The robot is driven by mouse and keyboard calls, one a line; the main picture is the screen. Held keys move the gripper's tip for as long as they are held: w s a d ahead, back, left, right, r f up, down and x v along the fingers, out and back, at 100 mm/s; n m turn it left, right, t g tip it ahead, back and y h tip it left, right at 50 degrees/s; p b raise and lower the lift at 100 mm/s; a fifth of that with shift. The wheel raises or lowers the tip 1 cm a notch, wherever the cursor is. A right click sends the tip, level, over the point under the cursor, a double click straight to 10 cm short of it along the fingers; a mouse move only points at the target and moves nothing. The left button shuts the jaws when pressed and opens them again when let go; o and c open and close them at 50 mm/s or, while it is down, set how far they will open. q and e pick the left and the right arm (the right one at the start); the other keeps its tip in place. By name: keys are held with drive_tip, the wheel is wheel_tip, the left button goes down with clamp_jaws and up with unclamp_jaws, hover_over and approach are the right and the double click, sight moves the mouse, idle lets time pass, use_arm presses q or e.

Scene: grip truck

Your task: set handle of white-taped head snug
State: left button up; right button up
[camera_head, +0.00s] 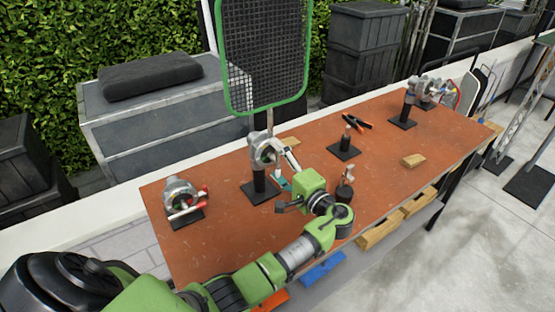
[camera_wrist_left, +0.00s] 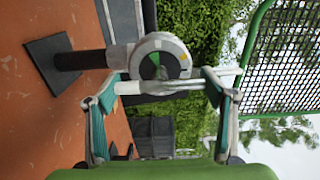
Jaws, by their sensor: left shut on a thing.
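A grey metal head (camera_head: 264,148) stands on a black post with a square base at the middle of the table. My left gripper (camera_head: 284,164) is at its front right side. In the left wrist view, the head's round face (camera_wrist_left: 160,58) has pale, green and yellow parts. A grey-white handle (camera_wrist_left: 130,88) crosses in front of it, between the two fingers of my left gripper (camera_wrist_left: 164,86), which is shut on it. White tape cannot be told clearly on this head. Another head (camera_head: 180,192), with a red and white handle, stands at the left. My right gripper is out of view.
A green-framed net (camera_head: 265,50) rises behind the middle head. A third head (camera_head: 425,86) stands at the far right.

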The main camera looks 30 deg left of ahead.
use_arm(q)
drive_tip(key=shift+r+m, duration=0.1)
drive_tip(key=shift+m, duration=0.4)
drive_tip(key=o, duration=1.1)
drive_tip(key=v, duration=1.2)
drive_tip(key=shift+d, duration=0.1)
